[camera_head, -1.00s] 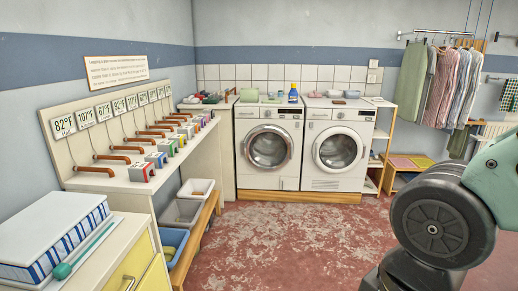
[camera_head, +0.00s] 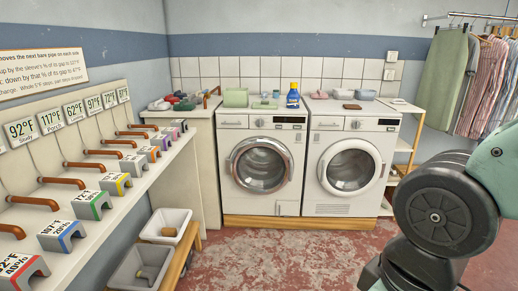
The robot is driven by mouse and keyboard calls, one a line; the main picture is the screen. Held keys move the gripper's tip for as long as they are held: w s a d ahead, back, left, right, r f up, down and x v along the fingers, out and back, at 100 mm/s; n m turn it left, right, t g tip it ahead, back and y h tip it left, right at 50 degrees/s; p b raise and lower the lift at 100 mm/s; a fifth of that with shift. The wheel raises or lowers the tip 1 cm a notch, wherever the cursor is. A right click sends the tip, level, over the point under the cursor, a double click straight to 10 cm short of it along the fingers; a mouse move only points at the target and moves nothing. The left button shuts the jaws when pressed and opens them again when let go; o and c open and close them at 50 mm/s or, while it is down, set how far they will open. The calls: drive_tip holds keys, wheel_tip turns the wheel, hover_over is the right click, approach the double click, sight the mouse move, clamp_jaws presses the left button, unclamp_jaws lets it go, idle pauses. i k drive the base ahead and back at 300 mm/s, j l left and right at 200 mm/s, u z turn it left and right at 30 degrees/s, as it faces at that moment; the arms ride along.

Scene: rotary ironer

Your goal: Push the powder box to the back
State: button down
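No item in view is readably marked as the powder box. A pale green box-like item (camera_head: 235,97) stands on the left end of the left washing machine's top and may be it. The left washing machine (camera_head: 233,195) is white with a round door. A blue bottle with a yellow cap (camera_head: 293,97) stands near that top's right end. Small items (camera_head: 265,103) lie between them. Parts of my arm fill the right side of the picture. My gripper is not in view, and nothing of mine touches the machines.
A second white machine (camera_head: 350,195) stands to the right, with bowls and a brown item on top. A shelf with several copper pipes and coloured sleeves (camera_head: 90,205) runs along the left. The red floor (camera_head: 270,255) ahead is clear.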

sight(235, 98)
drive_tip(key=i+l, duration=0.1)
drive_tip(key=i, duration=1.85)
drive_tip(key=i+l+u, duration=0.1)
drive_tip(key=i+u, duration=0.3)
drive_tip(key=i, duration=0.15)
drive_tip(key=i+l+u, duration=0.2)
drive_tip(key=i+u, duration=0.25)
drive_tip(key=i+l+u, duration=0.85)
drive_tip(key=l, duration=0.2)
drive_tip(key=i+j, duration=0.05)
